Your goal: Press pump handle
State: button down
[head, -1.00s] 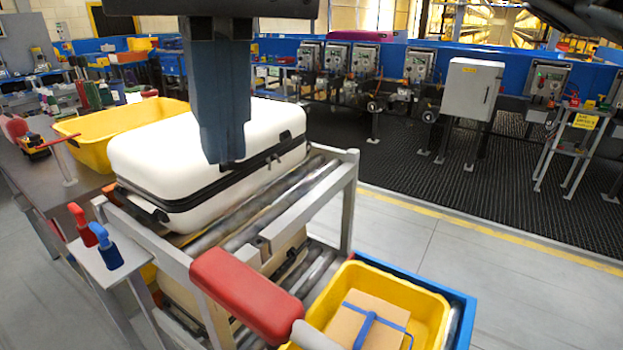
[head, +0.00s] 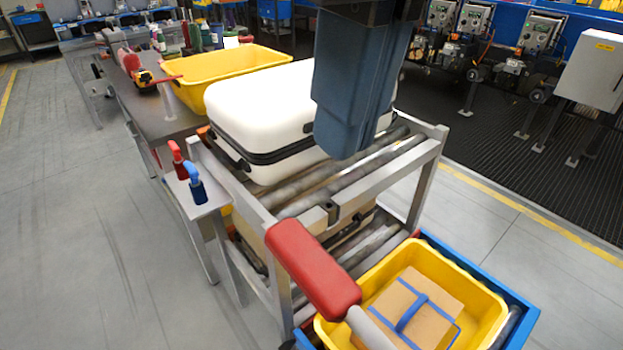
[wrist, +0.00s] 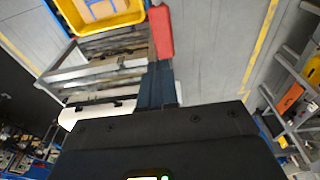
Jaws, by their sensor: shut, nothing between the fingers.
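A long red handle (head: 314,268) with rounded ends sits on a grey shaft at the front corner of the roller conveyor. It slopes down toward the right and also shows in the wrist view (wrist: 161,32). My gripper (head: 345,152) hangs above the conveyor rollers, pointing down, behind the handle in the head view. Its blue-grey fingers are shut together and empty. In the wrist view, the fingertips (wrist: 157,68) appear just below the near end of the handle. I see no clear contact with it.
A white suitcase (head: 262,105) lies on the conveyor (head: 365,180) beside my gripper. A yellow bin (head: 490,300) with a cardboard box (head: 410,310) is at front right. Small red (head: 177,160) and blue (head: 196,185) levers stand at left. Open floor (head: 80,220) lies further left.

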aim_at(317, 259)
jog(key=f, duration=0.4)
jog(key=w+f+p, duration=0.1)
jog(key=f, duration=0.3)
jog(key=a+f, duration=0.1)
jog(key=f, duration=0.3)
jog(key=shift+w+f, duration=0.2)
